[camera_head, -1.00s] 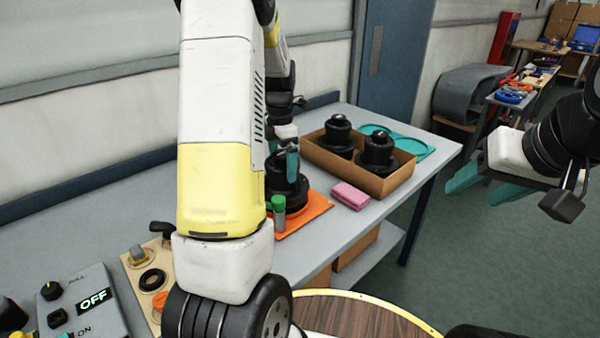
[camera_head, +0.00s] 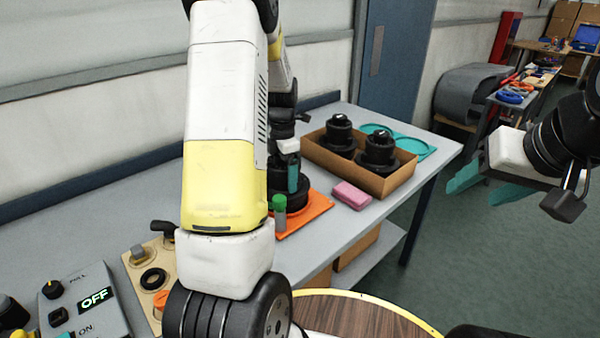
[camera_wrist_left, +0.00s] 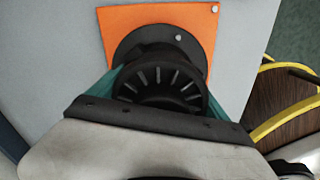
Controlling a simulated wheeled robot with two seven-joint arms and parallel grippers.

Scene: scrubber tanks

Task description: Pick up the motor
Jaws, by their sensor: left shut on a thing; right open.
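A black round motor (camera_wrist_left: 160,82) with a ribbed top and wide base flange stands on an orange mat (camera_wrist_left: 200,18). In the head view the motor (camera_head: 276,180) is partly hidden behind my left arm, on the orange mat (camera_head: 318,206). My left gripper (camera_head: 292,172) is at the motor, and in the left wrist view its teal fingers (camera_wrist_left: 160,90) lie on both sides of the motor's upper body, shut on it. Whether the motor touches the mat cannot be told. My right gripper (camera_head: 478,182) is open and empty, off the bench at the right.
A cardboard box (camera_head: 396,182) with two similar black motors (camera_head: 376,150) stands to the right. A pink block (camera_head: 351,195) and a green-capped bottle (camera_head: 279,214) are near the mat. A control box showing OFF (camera_head: 82,306) sits at the front left.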

